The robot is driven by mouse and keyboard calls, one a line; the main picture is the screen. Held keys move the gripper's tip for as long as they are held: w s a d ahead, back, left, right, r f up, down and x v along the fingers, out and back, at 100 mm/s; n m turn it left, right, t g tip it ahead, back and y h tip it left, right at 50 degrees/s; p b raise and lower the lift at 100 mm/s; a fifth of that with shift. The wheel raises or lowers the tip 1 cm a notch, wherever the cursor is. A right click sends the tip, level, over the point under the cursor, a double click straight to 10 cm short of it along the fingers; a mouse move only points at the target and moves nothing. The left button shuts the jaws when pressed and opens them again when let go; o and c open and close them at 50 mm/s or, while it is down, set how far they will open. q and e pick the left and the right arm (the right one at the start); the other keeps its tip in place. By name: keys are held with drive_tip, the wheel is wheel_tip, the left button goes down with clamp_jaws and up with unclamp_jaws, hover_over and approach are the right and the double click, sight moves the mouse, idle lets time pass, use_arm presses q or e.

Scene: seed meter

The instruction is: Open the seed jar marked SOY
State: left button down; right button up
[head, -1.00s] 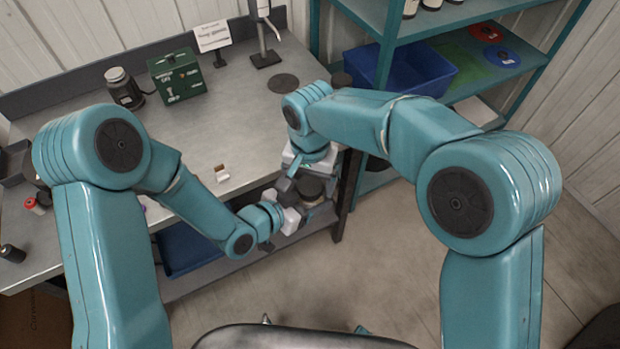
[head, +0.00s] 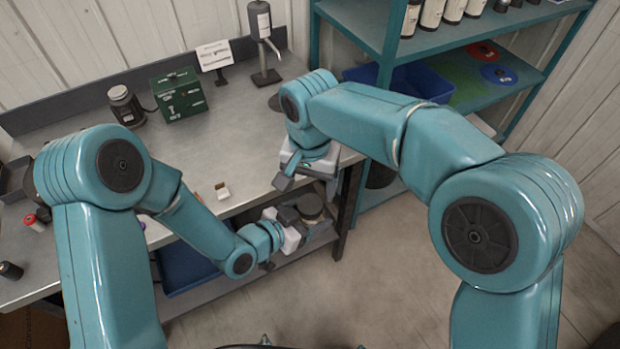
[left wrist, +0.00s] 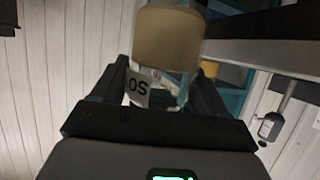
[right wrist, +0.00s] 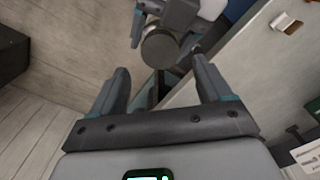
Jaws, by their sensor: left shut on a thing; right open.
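The seed jar (head: 311,206) is held in front of the table's right front corner. My left gripper (head: 298,218) is shut on it. In the left wrist view the jar's white label (left wrist: 138,88) shows part of the word SOY, turned over, between the fingers (left wrist: 160,82). Its wide tan lid (left wrist: 168,38) is on, beyond the fingertips. My right gripper (head: 308,183) is open and empty, just above the jar. In the right wrist view the round lid top (right wrist: 160,48) lies beyond and roughly between the open fingertips (right wrist: 160,68), apparently apart from them.
A teal shelf (head: 440,40) stands right. The floor in front (head: 400,260) is clear.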

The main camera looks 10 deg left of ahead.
sight(310, 203)
wheel_tip(310, 203, down, 6)
drive_tip(key=shift+r, duration=0.1)
drive_tip(key=c, duration=1.1)
drive_tip(key=o, duration=1.2)
drive_tip(key=shift+r, duration=0.1)
